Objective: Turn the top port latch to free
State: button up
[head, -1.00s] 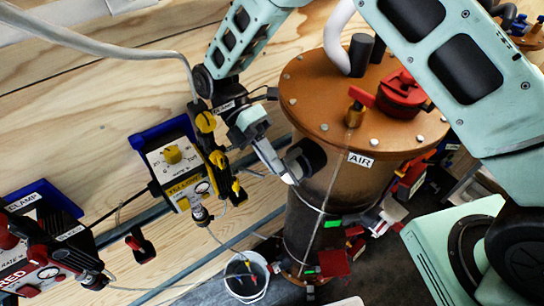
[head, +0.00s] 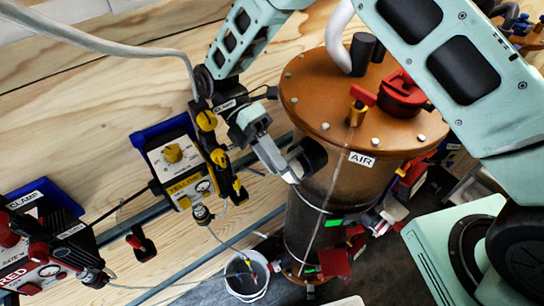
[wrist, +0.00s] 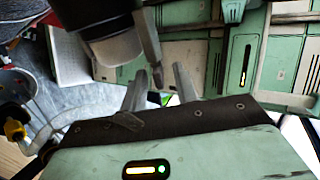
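The filter vessel (head: 335,185) is a dark upright cylinder with a copper-coloured lid, labelled AIR. A short black port (head: 309,157) sticks out of its upper side, facing my gripper (head: 290,174). In the wrist view the black port (wrist: 112,38) is at the top, with a grey lever-like latch (wrist: 149,48) hanging at its right side. My gripper (wrist: 161,76) has its two fingers spread apart, with the latch's lower end close to the left finger and in the gap as seen here. I cannot tell whether they touch. Nothing is clearly gripped.
A yellow-labelled control box (head: 178,170) hangs on the wooden wall left of my gripper, with a red-labelled box (head: 35,265) further left. A white bucket (head: 246,278) stands below. A red valve handle (head: 403,92) rises from the lid. Cables hang between the wall and vessel.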

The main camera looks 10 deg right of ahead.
notch_tip(320, 180, up, 10)
jog(key=b, duration=0.3)
jog(key=shift+b, duration=0.4)
